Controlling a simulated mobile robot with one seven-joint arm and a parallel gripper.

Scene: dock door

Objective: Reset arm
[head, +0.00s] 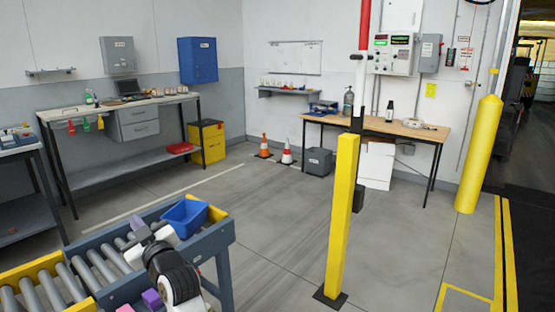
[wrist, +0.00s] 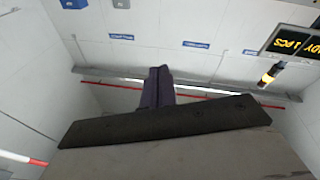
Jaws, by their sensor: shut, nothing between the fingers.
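My arm (head: 172,270), white and black, shows at the bottom left of the head view, in front of the roller conveyor's end. In the wrist view my gripper (wrist: 160,72) shows as dark fingers pressed together beyond a black bar, with nothing between them. The fingers point at the upper walls and ceiling, away from any object.
The roller conveyor (head: 98,262) carries a blue bin (head: 185,217) and a purple block (head: 152,299) close to my arm. A yellow post (head: 342,215) stands to the right. Workbenches (head: 405,128) line the walls.

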